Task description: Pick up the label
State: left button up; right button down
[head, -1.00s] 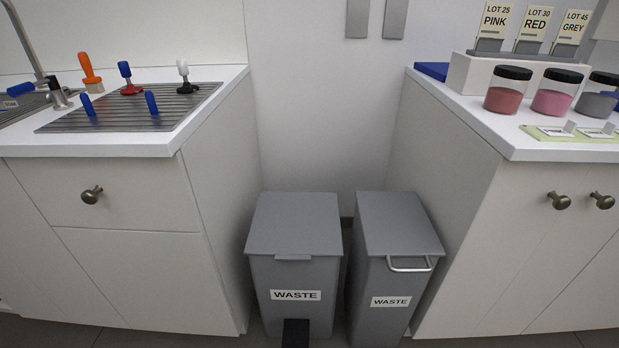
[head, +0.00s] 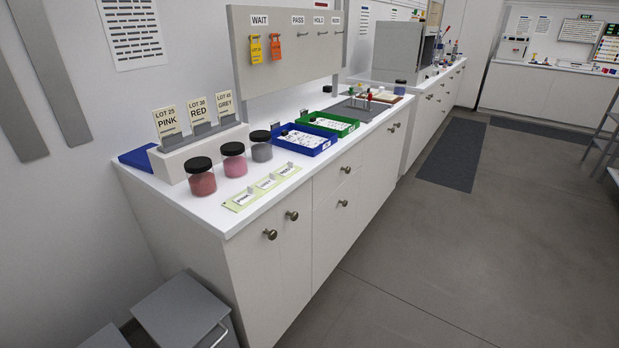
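Several labels lie on a pale green strip (head: 231,207) near the front edge of the white counter. The nearest label (head: 243,199) seems to read PINK; the middle label (head: 265,184) and far label (head: 286,170) are too small to read surely. Behind the strip stand three black-lidded jars: a dark red one (head: 202,184), a pink one (head: 235,167) and a grey one (head: 262,153). A white stand (head: 172,166) behind them holds cards LOT 25 PINK (head: 166,122), LOT 30 RED (head: 198,110) and LOT 45 GREY (head: 225,103). Neither of my grippers is in view.
A blue tray (head: 324,149) and a green tray (head: 354,125) stand farther along the counter. A board (head: 290,60) with hooks and tags rises behind. Grey bins (head: 182,312) stand at the counter's near end. The floor (head: 430,260) to the right is clear.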

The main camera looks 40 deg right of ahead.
aim_at(268, 183)
jog(key=z, duration=1)
